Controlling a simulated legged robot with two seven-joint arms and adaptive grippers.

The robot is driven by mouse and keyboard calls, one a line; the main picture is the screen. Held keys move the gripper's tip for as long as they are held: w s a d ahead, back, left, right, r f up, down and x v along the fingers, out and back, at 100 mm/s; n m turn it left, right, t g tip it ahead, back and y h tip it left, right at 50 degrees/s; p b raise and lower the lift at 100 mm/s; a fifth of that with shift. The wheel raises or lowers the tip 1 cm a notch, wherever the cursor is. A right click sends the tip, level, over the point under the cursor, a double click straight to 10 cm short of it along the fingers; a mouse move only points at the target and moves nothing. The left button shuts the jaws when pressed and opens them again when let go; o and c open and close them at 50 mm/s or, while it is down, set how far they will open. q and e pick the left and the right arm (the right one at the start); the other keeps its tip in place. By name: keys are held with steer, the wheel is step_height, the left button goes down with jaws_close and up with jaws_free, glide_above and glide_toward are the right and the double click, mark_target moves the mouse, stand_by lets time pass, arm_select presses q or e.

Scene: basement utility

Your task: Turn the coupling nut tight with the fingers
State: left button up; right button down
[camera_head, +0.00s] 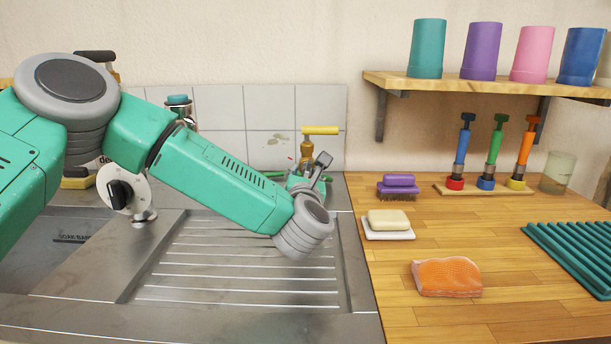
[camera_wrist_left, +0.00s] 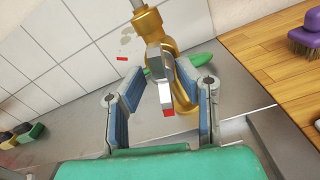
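A brass tap (camera_head: 307,148) with a yellow handle (camera_head: 320,130) stands against the tiled wall in the head view. Its brass body also shows in the left wrist view (camera_wrist_left: 153,25). A grey piece with a red-marked end (camera_wrist_left: 164,82) projects from the brass fitting; it appears to be part of the coupling nut, but its outline is partly unclear. My left gripper (camera_head: 318,168) is beside the tap. In the left wrist view its blue-padded fingers (camera_wrist_left: 160,95) are open on either side of the grey piece, with visible gaps. My right gripper is out of view.
A green hose (camera_wrist_left: 200,73) lies behind the fingers. The ribbed steel drainboard (camera_head: 235,285) below my arm is clear. On the wooden counter (camera_head: 400,310) at right are a purple brush (camera_head: 398,184), soap (camera_head: 388,220) and an orange sponge (camera_head: 446,277).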

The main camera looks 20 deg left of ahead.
arm_select(q)
steer(key=shift+d, duration=0.3)
jaws_close()
